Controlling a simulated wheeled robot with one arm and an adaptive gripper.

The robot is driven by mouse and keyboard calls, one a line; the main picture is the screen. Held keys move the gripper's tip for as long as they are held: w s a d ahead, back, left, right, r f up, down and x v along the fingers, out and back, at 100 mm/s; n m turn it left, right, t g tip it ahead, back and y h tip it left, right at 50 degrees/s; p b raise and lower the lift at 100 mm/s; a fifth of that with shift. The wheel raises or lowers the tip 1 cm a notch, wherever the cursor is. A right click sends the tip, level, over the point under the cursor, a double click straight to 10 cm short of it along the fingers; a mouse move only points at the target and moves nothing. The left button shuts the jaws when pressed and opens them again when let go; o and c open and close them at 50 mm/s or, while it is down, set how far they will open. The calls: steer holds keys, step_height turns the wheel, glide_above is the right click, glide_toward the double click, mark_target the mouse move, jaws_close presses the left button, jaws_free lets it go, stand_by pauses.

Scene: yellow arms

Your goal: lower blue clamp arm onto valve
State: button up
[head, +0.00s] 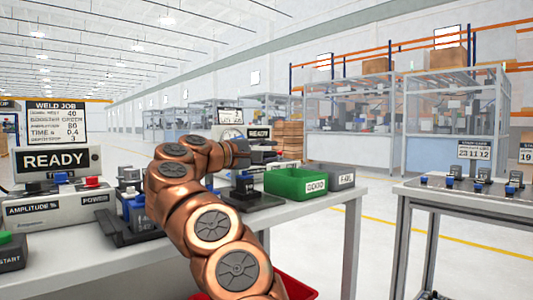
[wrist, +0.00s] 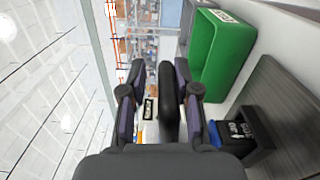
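My gripper (head: 262,150) reaches over the far end of the white bench in the head view. In the wrist view its two fingers (wrist: 160,64) stand apart. A black bar (wrist: 167,100) lies between them, closer to the right finger, with a gap on the left; I cannot tell whether it is the clamp arm. A dark fixture (head: 243,186) with a blue part stands below my gripper. In the wrist view a black labelled block (wrist: 238,130) with a blue edge (wrist: 214,134) sits right of the fingers. I cannot make out the valve.
A green bin (head: 290,184) and a grey bin (head: 341,178) stand right of the fixture. A dark plate (wrist: 285,105) lies beside the black block. The READY control box (head: 55,160) is at the left. A second table (head: 470,205) is at the right, across a floor gap.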

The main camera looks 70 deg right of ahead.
steer(key=shift+o, duration=0.5)
steer(key=shift+r, duration=0.1)
